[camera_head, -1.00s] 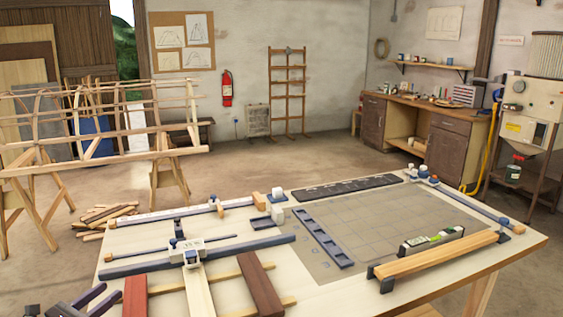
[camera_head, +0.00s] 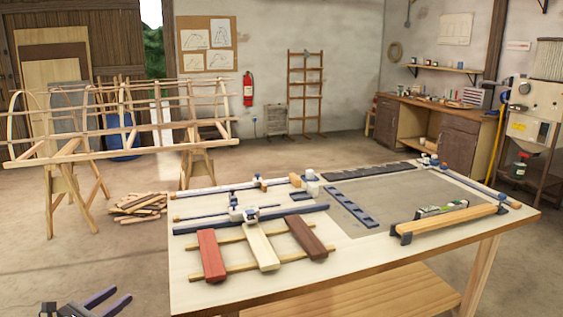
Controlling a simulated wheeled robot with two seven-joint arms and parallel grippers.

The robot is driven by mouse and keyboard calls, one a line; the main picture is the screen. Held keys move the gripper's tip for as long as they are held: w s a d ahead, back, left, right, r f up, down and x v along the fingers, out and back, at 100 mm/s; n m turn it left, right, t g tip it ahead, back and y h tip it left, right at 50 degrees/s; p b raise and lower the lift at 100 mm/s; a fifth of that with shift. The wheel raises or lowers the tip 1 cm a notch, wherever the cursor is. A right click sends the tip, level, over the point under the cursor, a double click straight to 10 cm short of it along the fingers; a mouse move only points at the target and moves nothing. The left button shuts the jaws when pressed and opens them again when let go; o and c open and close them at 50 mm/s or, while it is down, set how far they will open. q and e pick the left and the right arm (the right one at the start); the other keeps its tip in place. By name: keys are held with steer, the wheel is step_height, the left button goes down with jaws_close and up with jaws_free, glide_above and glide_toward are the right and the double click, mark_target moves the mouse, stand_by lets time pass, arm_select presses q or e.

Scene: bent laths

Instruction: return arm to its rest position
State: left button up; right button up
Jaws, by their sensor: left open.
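My left gripper (camera_head: 98,303) shows at the bottom left edge of the head view. Its two dark fingers are spread apart with nothing between them. It is off the left front corner of the workbench (camera_head: 350,257), clear of the bench top. My right gripper is not in the picture. On the bench, a red lath (camera_head: 211,256), a pale lath (camera_head: 261,246) and a dark brown lath (camera_head: 306,238) lie side by side across two thin wooden strips. A clamp (camera_head: 243,213) stands at the far end of the pale lath.
Several bar clamps (camera_head: 222,187) lie along the bench's back left. A level (camera_head: 442,209) and a wooden beam (camera_head: 450,219) lie at the right. Behind the left gripper, the floor has a wood pile (camera_head: 138,206) and a lath frame on trestles (camera_head: 110,130).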

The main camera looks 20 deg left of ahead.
arm_select(q)
steer(key=s+d+f+m+g, duration=0.35)
steer(key=d+f, duration=0.25)
steer(key=f, duration=0.3)
steer(key=s+d+f+m+g+h, duration=0.1)
steer(key=s+d+f+m+g, duration=0.2)
steer(key=d+f+g, duration=0.5)
steer(key=s+d+f+m+g, duration=0.1)
steer(key=s+d+f+m, duration=0.25)
steer(key=f, duration=0.75)
steer(key=s+d+f+m+g, duration=0.1)
steer(key=s+d+m, duration=0.2)
steer(key=d+m, duration=0.4)
steer(key=s+d+f+m+g+h, duration=0.1)
steer(key=s+d+m, duration=0.2)
steer(key=d, duration=1.4)
steer(key=s+d+f+m+g, duration=0.1)
steer(key=s+d+m+g, duration=0.1)
steer(key=d+m, duration=1)
steer(key=shift+s+d+f, duration=0.2)
steer(key=shift+s+d, duration=0.25)
steer(key=shift+d, duration=0.1)
steer(key=shift+c, duration=0.3)
